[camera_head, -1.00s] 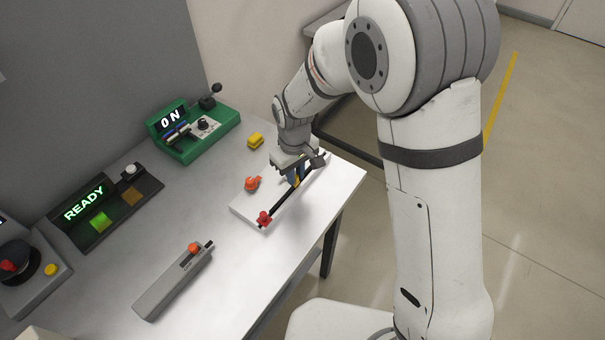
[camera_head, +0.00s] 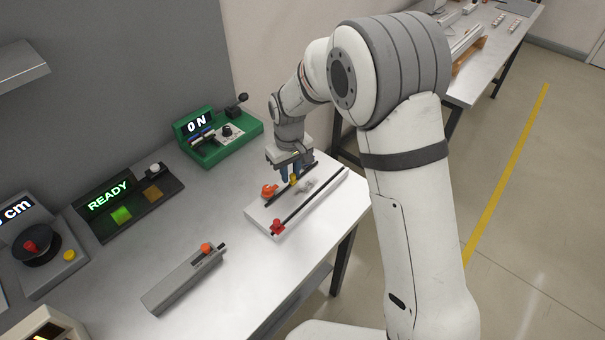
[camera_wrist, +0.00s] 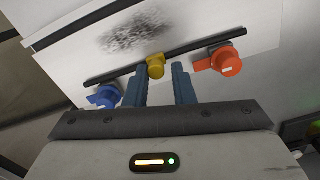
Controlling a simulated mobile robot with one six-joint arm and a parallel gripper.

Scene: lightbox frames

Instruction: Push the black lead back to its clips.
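The black lead (camera_head: 306,174) is a straight thin bar with a yellow knob (camera_wrist: 155,66) at its middle, on a white board (camera_head: 262,222). In the wrist view the lead (camera_wrist: 195,49) runs along an orange clip (camera_wrist: 226,62) on the right and a blue clip (camera_wrist: 104,96) on the left. It is very close to both; I cannot tell whether it is seated. The orange clip also shows in the head view (camera_head: 269,190). My gripper (camera_wrist: 160,70) is low at the lead, its blue fingers apart, with the knob at their tips.
A second black bar (camera_head: 318,196) with a red knob (camera_head: 277,227) lies along the board's near side. A dark speckled patch (camera_wrist: 138,30) lies on the board. A green "ON" box (camera_head: 217,140), a "READY" panel (camera_head: 127,200) and a grey handled tool (camera_head: 184,280) share the table.

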